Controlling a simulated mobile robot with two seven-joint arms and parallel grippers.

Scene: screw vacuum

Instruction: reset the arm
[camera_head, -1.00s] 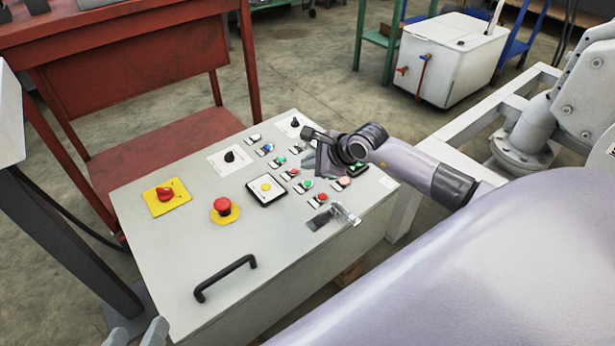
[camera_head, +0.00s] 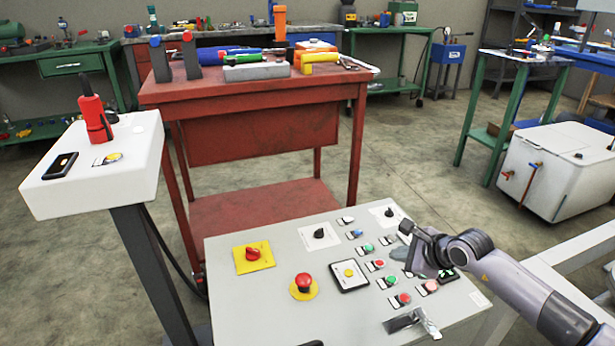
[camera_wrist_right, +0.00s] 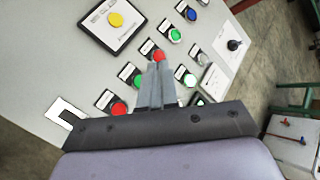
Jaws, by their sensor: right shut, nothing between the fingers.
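My right arm comes in from the right in the head view. Its gripper (camera_head: 402,254) is over the right part of the grey control panel (camera_head: 240,307), by the rows of coloured buttons. In the right wrist view the two fingers (camera_wrist_right: 158,75) are together with nothing between them, pointing at the button rows. A red button (camera_wrist_right: 159,54) shows just past the tips; I cannot tell whether they touch the panel. My left gripper is not in view.
The panel also carries a red mushroom button (camera_head: 304,283), a red rotary switch (camera_head: 253,253) and a metal latch (camera_head: 412,321). A white stand (camera_head: 120,180) is at left. A red workbench (camera_head: 260,92) stands behind. A white box (camera_head: 560,170) is at right.

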